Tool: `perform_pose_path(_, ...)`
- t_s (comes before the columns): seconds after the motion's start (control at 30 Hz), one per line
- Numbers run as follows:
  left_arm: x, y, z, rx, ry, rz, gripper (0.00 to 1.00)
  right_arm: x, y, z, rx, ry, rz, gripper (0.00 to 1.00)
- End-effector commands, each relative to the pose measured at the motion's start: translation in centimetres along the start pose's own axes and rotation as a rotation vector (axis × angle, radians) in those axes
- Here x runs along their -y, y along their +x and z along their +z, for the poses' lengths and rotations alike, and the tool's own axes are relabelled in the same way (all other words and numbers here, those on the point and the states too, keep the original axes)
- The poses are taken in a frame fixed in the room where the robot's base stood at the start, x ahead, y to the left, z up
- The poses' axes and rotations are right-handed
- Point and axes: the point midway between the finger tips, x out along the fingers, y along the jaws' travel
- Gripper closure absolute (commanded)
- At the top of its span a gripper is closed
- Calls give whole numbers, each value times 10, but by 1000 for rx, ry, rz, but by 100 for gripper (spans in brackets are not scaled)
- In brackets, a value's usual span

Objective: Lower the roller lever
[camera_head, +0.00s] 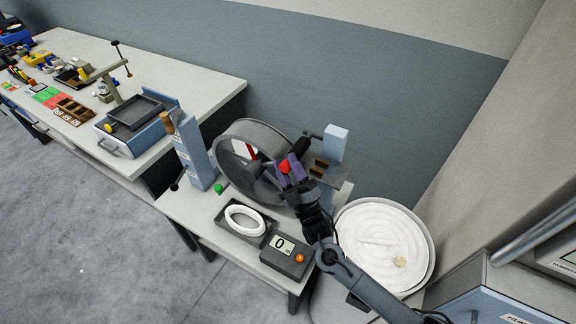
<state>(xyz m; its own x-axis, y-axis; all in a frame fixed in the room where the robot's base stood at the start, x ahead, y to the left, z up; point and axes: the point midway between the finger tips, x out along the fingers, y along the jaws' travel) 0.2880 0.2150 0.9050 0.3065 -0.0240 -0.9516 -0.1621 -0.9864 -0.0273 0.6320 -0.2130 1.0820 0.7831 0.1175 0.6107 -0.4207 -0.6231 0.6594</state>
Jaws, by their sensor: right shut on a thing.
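My right gripper (288,172) reaches in from the lower right, over the machine with the large grey drum. Its purple fingers are shut on a red knob (284,167), which seems to be the end of the roller lever. The lever's shaft is hidden behind the fingers and the hand, so its angle cannot be told. The grey drum (230,145) stands just left of the gripper, with a red and white mark inside it. A dark cylinder (300,149) sits just behind the fingers. My left gripper is not in view.
In front of the drum are a dark tray (262,238) with a white ring (245,220) and a scale (297,262) reading 0. A blue post (192,152) stands left. A round bin of white fibre (384,240) is at right. A cluttered bench (195,85) stands behind left.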

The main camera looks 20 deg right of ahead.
Motion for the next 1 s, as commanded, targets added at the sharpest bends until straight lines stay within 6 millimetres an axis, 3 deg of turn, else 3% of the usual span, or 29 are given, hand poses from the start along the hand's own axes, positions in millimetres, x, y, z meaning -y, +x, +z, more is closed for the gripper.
perform_pose_path(0.03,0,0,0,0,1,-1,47,5,-3,0,4,9,-13,55)
perform_pose_path(0.13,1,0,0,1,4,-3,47,4,-3,0,3,7,-10,42)
perform_pose_path(0.57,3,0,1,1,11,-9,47,2,-9,0,4,3,-6,42)
perform_pose_path(0.77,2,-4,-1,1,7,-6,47,2,-36,-2,5,5,-11,42)
perform_pose_path(1.0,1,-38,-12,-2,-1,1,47,-28,-73,-21,5,5,-11,42)
